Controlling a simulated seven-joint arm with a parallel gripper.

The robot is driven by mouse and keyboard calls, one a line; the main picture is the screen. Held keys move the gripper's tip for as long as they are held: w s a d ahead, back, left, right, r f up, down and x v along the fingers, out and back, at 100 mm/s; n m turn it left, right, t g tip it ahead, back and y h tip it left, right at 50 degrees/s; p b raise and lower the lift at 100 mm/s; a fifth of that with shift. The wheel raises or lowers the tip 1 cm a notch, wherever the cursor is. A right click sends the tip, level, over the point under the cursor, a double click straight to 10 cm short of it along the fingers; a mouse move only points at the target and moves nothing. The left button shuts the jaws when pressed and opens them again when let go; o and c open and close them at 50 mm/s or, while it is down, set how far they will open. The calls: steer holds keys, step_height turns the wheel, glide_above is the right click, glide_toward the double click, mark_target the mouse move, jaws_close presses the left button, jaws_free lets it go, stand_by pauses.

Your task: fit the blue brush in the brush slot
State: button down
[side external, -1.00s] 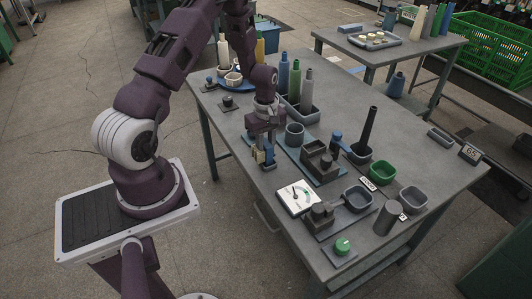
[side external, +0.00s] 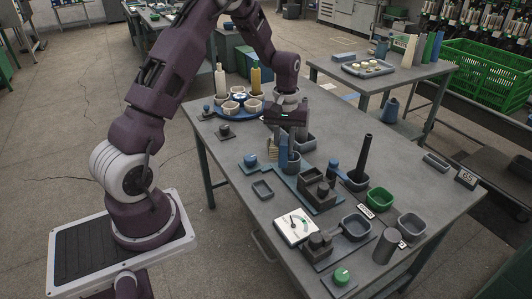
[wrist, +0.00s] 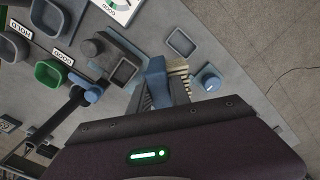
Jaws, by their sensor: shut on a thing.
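I cannot tell for certain whether this recess is the brush slot.
An empty shallow tray (side external: 262,189) lies at the front left. A blue knob (side external: 250,160) is near the brush. A dark upright rod (side external: 364,155), a green bin (side external: 380,199) and a dial gauge (side external: 296,226) stand nearby.

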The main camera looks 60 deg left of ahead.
steer(key=w+d+f+m, duration=0.2)
steer(key=w+d+m, duration=0.3)
steer(key=m, duration=0.5)
steer(key=shift+w+m, duration=0.3)
steer(key=shift+w, duration=0.75)
steer(key=shift+f, duration=0.3)
steer(key=shift+f, duration=0.75)
steer(key=shift+f, duration=0.75)
stand_by(0.3)
steer(key=c, duration=0.7)
jaws_free()
steer(key=shift+o, duration=0.2)
steer(key=shift+r, duration=0.1)
